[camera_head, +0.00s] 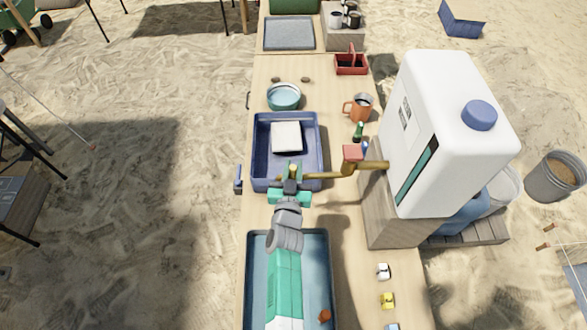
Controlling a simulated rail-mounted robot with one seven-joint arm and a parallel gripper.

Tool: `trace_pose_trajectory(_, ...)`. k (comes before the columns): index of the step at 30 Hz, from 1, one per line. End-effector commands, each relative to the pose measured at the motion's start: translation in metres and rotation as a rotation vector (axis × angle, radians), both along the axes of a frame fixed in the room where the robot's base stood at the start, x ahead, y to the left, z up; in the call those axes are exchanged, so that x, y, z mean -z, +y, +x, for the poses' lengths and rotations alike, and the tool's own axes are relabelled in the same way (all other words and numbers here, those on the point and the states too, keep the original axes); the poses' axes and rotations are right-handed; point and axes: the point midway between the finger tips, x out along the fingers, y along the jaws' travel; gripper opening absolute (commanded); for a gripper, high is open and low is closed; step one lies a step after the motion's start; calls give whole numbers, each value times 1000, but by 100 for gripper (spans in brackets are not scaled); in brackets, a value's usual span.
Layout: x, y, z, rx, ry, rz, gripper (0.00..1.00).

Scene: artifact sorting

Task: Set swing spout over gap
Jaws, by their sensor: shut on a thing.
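A brass swing spout (325,175) runs left from the tap under the white water container (428,110). A red block-shaped handle (352,153) tops the tap. My gripper (292,174) is at the spout's left end, above the near part of the blue tub (257,150), and is shut on the spout's end. The gripper covers the spout's tip, so the exact contact is hidden. A white block (286,136) lies in the tub's far part. I cannot tell which opening is the gap.
The container stands on a wooden crate (395,220). An orange mug (361,107), a teal bowl (284,97) and a red caddy (351,64) stand farther back. A blue tray (325,250) lies under my arm.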

Motion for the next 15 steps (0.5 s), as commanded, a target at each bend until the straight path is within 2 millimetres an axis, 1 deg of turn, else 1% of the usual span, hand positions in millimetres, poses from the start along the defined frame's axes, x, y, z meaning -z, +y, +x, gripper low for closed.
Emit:
trace_pose_trajectory(1, 1, 1, 0, -2, 2, -1, 0)
trace_pose_trajectory(2, 1, 1, 0, -2, 2, -1, 21)
trace_pose_trajectory(3, 1, 1, 0, -2, 2, -1, 29)
trace_pose_trajectory(5, 1, 1, 0, -2, 1, -1, 39)
trace_pose_trajectory(12, 0, 0, 0, -1, 1, 0, 39)
trace_pose_trajectory(14, -1, 1, -4, -1, 1, 0, 39)
trace_pose_trajectory(15, -1, 2, -9, -1, 3, 0, 39)
